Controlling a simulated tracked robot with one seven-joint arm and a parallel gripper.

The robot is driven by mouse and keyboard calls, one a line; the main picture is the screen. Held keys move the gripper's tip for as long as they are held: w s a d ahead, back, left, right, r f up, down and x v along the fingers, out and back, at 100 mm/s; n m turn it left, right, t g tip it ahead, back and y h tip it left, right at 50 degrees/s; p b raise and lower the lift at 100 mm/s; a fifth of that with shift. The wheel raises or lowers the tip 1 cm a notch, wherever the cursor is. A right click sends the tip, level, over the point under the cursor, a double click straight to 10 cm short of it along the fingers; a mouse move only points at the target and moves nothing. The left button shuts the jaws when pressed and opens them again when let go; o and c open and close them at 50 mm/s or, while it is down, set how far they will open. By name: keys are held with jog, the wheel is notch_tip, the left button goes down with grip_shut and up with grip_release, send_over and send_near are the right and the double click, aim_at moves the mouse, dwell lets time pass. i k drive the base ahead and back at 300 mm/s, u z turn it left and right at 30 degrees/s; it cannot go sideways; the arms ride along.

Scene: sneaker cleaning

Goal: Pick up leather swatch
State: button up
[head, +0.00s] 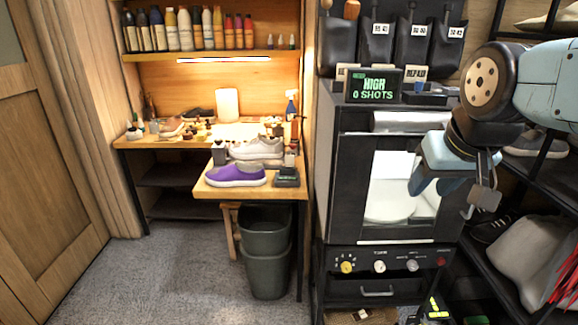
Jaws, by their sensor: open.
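My gripper (437,186) hangs at the right of the head view, in front of the black cabinet's window. Its light blue fingers point down, stand apart and show nothing between them. A small grey flat piece (484,200) shows just right of the fingers; I cannot tell what it is or whether it touches the gripper. I cannot make out a leather swatch for certain in this view.
A black cabinet (344,190) with a lit sign (374,85) stands behind my gripper. A shelf (545,180) with shoes and a bag is at the right. A wooden bench (270,192) holds a purple shoe (236,174); grey bins (266,250) stand below. The left floor is clear.

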aim_at(289, 159)
jog(key=k, duration=1.25)
jog(key=u, duration=0.35)
jog(key=i, duration=0.55)
jog(key=u, duration=0.55)
jog(key=i, duration=1.2)
jog(key=z, duration=0.3)
jog(key=i, duration=0.75)
jog(key=z, duration=0.5)
jog(key=k, duration=0.75)
